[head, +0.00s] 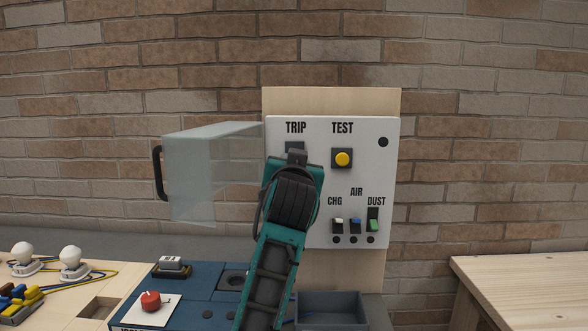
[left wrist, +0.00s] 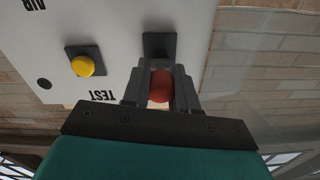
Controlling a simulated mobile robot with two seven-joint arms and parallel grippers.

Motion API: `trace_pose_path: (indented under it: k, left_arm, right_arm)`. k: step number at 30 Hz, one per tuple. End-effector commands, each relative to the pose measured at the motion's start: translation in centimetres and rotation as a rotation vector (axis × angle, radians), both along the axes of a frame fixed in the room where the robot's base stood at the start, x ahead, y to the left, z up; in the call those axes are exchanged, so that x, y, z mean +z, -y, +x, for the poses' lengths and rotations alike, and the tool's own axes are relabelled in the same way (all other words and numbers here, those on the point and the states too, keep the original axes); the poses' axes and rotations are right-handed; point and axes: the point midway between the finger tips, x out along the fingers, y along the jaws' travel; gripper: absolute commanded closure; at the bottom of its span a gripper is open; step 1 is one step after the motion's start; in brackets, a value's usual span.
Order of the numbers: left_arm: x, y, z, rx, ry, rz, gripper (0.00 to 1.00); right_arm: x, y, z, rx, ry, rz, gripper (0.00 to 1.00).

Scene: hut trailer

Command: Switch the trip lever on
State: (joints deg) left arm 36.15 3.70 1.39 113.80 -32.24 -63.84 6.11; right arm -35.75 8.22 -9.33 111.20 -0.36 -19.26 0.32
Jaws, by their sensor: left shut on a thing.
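The white control panel (head: 318,182) stands upright on a wooden board. Under its TRIP label, the dark base plate of the trip lever (head: 294,146) shows just above my left gripper (head: 297,157), which hides the rest of the lever. In the left wrist view, the red knob of the trip lever (left wrist: 160,86) sits between the two fingers of my left gripper (left wrist: 160,92), which is shut on it. The frames do not clearly show which way the lever is tilted. My right gripper is not in view.
A clear cover (head: 214,172) with a black handle (head: 158,173) stands swung out left of the panel. A red knob (head: 151,301) is at lower left.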

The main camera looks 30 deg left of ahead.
Motion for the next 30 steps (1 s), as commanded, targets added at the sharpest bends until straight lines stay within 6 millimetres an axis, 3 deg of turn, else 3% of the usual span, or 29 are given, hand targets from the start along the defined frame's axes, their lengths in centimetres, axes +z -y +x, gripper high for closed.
trace_pose_path:
  k: [15, 30]
  left_arm:
    - [1.8, -0.1, 0.3, -0.002, -0.338, -0.209, 1.00]
    - [2.1, -0.2, 0.4, 0.001, -0.442, -0.270, 1.00]
  right_arm:
    - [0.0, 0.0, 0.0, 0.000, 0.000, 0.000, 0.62]
    - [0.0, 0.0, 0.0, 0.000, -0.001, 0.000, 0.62]
